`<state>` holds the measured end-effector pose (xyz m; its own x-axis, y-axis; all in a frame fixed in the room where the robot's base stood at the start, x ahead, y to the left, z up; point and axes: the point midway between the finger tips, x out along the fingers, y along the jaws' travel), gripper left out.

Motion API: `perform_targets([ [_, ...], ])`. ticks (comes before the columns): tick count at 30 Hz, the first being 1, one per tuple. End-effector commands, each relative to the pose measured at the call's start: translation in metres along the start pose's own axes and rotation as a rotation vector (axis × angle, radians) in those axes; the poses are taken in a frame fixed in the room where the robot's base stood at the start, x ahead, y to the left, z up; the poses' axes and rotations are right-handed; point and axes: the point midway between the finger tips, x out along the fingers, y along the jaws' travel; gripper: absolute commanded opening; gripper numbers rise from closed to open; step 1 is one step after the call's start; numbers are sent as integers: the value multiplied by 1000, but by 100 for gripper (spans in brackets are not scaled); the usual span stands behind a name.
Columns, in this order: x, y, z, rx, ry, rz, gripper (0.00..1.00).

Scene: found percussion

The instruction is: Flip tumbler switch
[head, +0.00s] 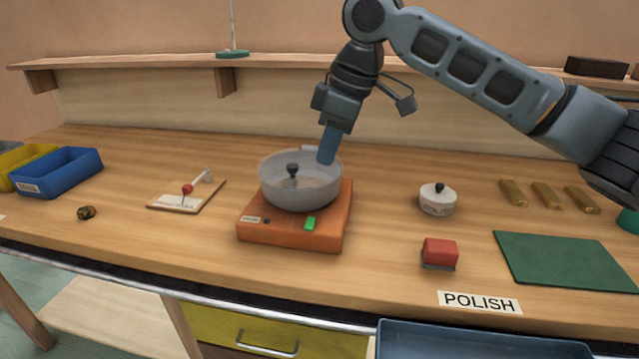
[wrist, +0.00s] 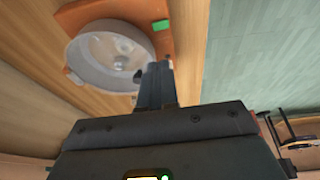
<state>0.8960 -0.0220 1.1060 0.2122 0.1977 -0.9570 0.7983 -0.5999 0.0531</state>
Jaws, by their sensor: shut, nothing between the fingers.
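The tumbler has an orange base (head: 260,233) with a grey, see-through bowl (head: 275,198) on top. A dark knob (head: 292,170) stands in the middle of the bowl. A green switch (head: 309,223) sits on the base's front face, right of centre. In the wrist view the switch (wrist: 161,25) is clear beyond my fingertips, beside the bowl (wrist: 85,65). My gripper (head: 326,160) points down, shut and empty, at the bowl's right rim in the head view. It appears apart from the switch; whether it touches the rim I cannot tell.
A white lid-like pot (head: 437,200) and a red block (head: 439,253) stand to the right. A green mat (head: 565,260) lies at the far right. A small board with a red-knobbed lever (head: 187,190) lies left. The shelf (head: 150,63) runs behind. Bench in front of the base is clear.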

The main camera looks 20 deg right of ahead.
Motion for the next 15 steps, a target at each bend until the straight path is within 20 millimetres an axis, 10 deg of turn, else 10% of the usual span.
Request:
perform_targets([
  [15, 91, -1, 0, 0, -2, -2, 0],
])
